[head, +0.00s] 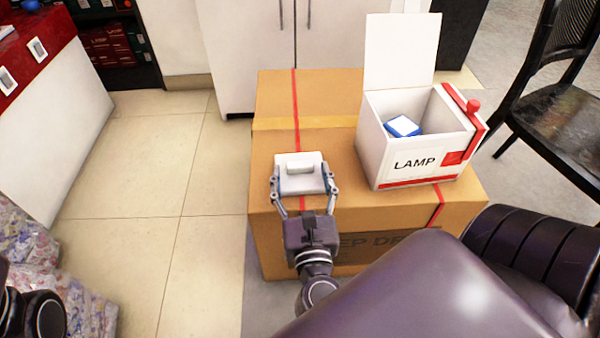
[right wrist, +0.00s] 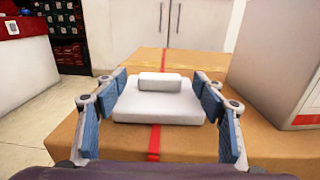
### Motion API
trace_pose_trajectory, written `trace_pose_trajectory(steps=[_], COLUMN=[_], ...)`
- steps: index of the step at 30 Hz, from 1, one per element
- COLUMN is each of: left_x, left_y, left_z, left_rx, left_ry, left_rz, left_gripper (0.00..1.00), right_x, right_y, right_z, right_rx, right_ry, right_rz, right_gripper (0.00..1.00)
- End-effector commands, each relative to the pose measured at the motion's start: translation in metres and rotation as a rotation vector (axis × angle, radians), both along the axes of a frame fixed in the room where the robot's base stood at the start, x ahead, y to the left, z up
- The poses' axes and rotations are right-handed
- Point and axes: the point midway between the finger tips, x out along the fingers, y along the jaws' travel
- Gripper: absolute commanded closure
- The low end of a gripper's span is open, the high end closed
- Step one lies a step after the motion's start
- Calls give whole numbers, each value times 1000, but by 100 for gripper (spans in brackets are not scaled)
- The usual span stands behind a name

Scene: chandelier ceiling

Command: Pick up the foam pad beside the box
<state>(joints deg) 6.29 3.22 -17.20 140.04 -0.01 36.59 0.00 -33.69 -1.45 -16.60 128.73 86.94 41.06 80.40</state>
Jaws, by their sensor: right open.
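The foam pad (head: 300,186) is a white square slab with a small raised block on top. It lies flat on a large cardboard box, to the left of the white LAMP box (head: 408,160). In the right wrist view the pad (right wrist: 160,106) sits between the fingers. My right gripper (head: 303,190) is open, with one finger on each side of the pad; I cannot tell whether they touch it. The LAMP box has its lid up and a blue and white item (head: 403,125) inside. My left gripper is not in view; only a dark part of that arm shows at lower left.
The cardboard box (head: 340,140) has red tape and bears both things. White cabinet doors (head: 260,50) stand behind it. A black chair (head: 560,110) is at right. Clear bags (head: 40,260) lie at lower left. Tiled floor (head: 150,170) is free at left.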

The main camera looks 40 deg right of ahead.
Motion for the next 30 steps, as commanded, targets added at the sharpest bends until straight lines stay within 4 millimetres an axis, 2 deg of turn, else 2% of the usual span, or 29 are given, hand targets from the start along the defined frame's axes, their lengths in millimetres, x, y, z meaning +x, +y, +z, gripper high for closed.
trace_pose_trajectory(steps=[6,14,24,30], left_x=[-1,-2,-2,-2], left_y=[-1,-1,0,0], left_z=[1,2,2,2], left_rx=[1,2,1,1], left_ry=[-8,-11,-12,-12], left_rz=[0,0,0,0], left_gripper=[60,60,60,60], right_x=[20,22,22,22], right_y=[-11,-12,-12,-12], right_z=[0,0,0,0], right_rx=[0,-1,-1,-1], right_ry=[-1,0,0,0], right_rz=[0,0,0,0], right_gripper=[36,36,70,71])
